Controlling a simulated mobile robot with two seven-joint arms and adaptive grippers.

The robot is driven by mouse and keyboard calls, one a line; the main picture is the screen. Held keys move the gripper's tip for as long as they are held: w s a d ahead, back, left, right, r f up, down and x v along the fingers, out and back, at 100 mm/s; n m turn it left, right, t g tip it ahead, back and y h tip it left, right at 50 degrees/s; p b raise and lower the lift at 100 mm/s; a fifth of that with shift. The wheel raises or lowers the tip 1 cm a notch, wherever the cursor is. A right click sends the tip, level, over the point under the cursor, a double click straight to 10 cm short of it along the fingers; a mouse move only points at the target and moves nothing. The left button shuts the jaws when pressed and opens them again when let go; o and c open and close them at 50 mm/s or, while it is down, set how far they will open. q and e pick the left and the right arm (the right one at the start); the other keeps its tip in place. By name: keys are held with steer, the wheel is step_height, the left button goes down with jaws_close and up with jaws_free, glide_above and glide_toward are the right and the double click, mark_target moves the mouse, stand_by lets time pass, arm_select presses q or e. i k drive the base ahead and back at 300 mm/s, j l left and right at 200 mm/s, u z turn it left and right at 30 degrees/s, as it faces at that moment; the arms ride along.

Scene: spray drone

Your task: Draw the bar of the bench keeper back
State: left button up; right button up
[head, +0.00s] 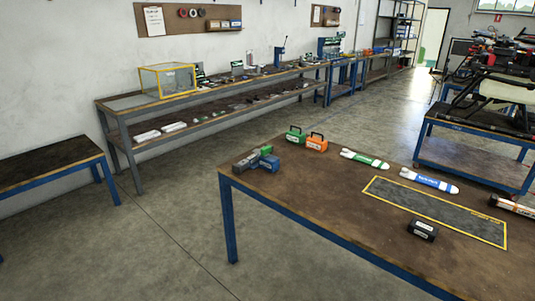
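No part is clearly recognisable as the bench keeper or its bar at this distance. A small cluster of a grey block (246,162), a blue block (269,164) and a green part sits at the near-left corner of the brown worktable (330,190). Neither of my grippers shows in the head view.
Green (295,136) and orange (317,144) handled cases, a green-white cylinder (365,158) and a blue-white cylinder (429,181) lie along the table's far side. A long shelved bench (190,128) lines the wall. Open floor (170,225) lies left of the table.

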mark_target(265, 152)
steer(key=i+j+z, duration=0.15)
steer(key=i+j, duration=0.15)
steer(key=i, duration=0.15)
steer(key=i+j+z, duration=0.15)
steer(key=i+j, duration=0.2)
steer(key=i, duration=0.1)
